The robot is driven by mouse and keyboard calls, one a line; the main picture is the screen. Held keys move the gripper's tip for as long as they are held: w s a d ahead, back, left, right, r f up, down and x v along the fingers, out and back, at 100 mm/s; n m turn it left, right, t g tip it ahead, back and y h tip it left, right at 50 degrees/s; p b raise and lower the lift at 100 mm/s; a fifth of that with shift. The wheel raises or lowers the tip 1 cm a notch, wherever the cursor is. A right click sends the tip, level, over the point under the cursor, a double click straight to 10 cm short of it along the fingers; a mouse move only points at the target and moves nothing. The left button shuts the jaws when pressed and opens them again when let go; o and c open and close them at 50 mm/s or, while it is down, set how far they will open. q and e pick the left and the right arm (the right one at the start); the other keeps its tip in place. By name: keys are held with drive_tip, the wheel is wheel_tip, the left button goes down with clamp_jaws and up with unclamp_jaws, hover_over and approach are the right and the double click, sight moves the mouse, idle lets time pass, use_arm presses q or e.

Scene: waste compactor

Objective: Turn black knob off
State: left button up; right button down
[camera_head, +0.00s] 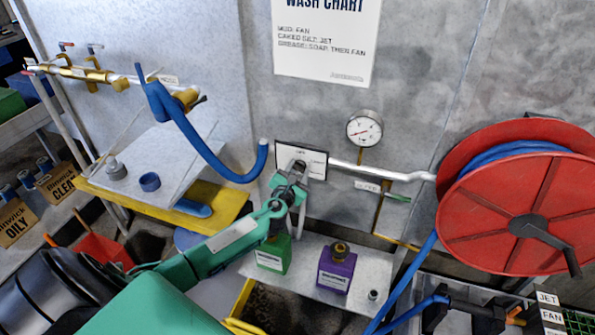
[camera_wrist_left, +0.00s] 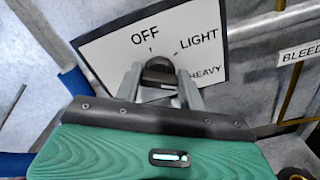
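The black knob (camera_wrist_left: 158,72) sits on a white dial plate (camera_wrist_left: 100,48) marked OFF, LIGHT and HEAVY. Which mark it points to is unclear. The plate also shows in the head view (camera_head: 316,161), on the grey wall, with the knob mostly hidden by my gripper. My left gripper (camera_head: 298,168) is at the plate. In the left wrist view, its two fingers (camera_wrist_left: 159,76) stand on either side of the knob, apart, with narrow gaps seeming to show beside it. My right gripper is not in view.
A pipe and gauge (camera_head: 364,129) are right of the plate, then a red hose reel (camera_head: 515,215). A blue hose (camera_head: 205,150) hangs to the left. Below, a shelf (camera_head: 312,297) holds a green bottle (camera_head: 273,254) and a purple bottle (camera_head: 336,270).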

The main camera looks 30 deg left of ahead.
use_arm(q)
drive_tip(key=shift+c, duration=1)
